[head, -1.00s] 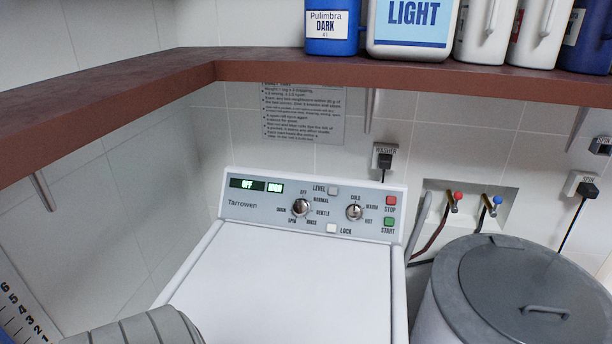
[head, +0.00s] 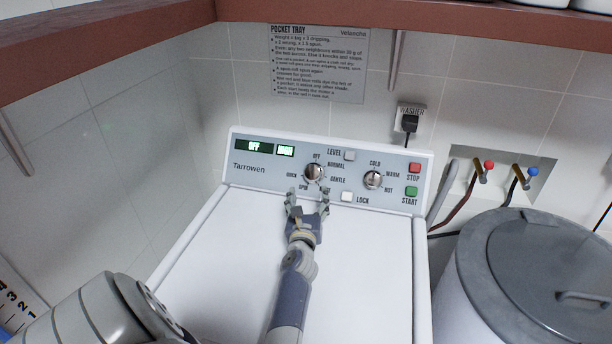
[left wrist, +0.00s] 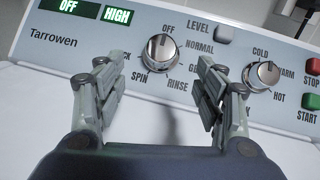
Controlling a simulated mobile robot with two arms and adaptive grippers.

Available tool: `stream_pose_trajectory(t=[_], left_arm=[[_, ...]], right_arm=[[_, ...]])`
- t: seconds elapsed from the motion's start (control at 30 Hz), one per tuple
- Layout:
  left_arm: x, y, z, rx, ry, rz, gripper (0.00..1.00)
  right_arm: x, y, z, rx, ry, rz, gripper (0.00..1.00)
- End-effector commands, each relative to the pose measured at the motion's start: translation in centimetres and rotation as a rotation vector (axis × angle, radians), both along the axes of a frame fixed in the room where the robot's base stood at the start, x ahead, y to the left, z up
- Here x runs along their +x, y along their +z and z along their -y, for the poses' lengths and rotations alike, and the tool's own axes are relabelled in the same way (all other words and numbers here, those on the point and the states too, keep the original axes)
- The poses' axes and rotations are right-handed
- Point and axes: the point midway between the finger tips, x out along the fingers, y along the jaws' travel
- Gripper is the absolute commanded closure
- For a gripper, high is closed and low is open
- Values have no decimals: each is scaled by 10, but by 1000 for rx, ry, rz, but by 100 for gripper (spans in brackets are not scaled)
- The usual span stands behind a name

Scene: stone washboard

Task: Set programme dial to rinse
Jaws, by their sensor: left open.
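The programme dial (head: 314,173) is a silver knob on the washer's grey control panel (head: 262,185). Labels OFF, NORMAL, GENTLE, SPIN and QUICK ring it in the head view. In the left wrist view the dial (left wrist: 161,54) has its dark pointer mark near the top, by OFF, and RINSE reads at its lower right. My left gripper (head: 308,198) is open and empty, just below the dial and in front of the panel. In the left wrist view its fingers (left wrist: 165,95) stand apart, with the dial beyond and between them. My right gripper is not in view.
The display (head: 254,147) reads OFF. A temperature dial (head: 373,180), LEVEL button (head: 349,155), LOCK button (head: 347,197), red STOP (head: 414,169) and green START (head: 411,192) share the panel. A grey lidded tub (head: 545,262) stands right. A brown shelf (head: 450,32) runs above.

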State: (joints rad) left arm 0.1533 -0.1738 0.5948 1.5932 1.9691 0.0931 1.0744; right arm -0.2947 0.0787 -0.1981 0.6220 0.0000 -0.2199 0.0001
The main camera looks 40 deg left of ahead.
Motion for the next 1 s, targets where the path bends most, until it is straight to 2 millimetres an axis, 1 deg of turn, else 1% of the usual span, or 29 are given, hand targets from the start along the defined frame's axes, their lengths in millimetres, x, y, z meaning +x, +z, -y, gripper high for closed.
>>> stream_pose_trajectory(t=[0.1, 0.23, 0.4, 0.5, 0.7, 1.0], left_arm=[[16, 2, -12, 3, -1, 1, 36], [35, 2, -27, 4, -2, 2, 36], [57, 1, -43, 4, -3, 1, 36], [67, 0, -51, 5, -3, 0, 36], [77, 0, -58, 5, -4, -2, 36], [78, 1, -59, 6, -4, -2, 36]], right_arm=[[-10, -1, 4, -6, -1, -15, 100], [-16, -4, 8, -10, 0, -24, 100], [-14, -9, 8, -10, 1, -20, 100], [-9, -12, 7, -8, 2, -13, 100], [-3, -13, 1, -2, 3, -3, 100], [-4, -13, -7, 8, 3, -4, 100]])
